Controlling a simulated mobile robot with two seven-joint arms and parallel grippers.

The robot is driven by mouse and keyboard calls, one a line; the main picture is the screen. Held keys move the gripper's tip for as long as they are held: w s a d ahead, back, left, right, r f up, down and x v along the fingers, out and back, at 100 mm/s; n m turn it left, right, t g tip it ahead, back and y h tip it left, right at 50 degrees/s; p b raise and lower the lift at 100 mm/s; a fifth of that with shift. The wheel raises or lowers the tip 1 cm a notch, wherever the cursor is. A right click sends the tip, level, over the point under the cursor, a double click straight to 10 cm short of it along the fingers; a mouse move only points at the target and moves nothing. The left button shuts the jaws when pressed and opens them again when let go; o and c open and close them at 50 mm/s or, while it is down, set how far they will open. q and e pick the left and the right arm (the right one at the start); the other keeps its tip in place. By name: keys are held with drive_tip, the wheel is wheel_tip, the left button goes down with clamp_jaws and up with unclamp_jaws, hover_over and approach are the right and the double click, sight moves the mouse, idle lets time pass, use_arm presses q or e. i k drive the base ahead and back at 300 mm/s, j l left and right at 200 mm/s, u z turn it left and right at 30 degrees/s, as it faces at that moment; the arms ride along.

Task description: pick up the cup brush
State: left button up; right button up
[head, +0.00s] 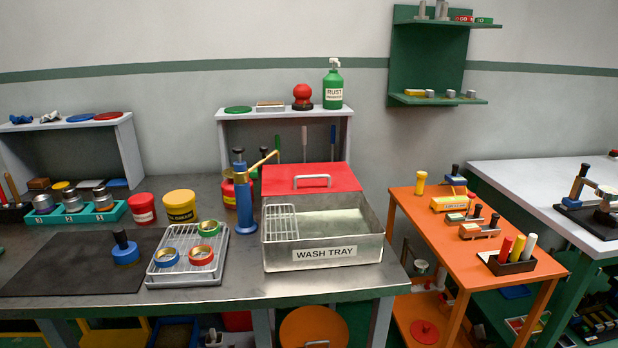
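No object here is labelled as a cup brush, and I cannot tell for certain which one it is. A short blue round tool with a black upright handle (126,250) stands on the dark mat (60,265) at the left of the steel bench; it may be the cup brush, but its underside is hidden. A red-topped object with a dark base (302,97) stands on the small white shelf behind. Neither of my grippers is in view.
A wire rack with coloured rings (187,270) is just right of the blue tool. The wash tray (325,254) and a blue pump (243,200) stand further right. Red (142,208) and yellow tubs (180,207) stand behind. The mat's left part is clear.

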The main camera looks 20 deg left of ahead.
sight(126, 254)
drive_tip(key=u, duration=1.85)
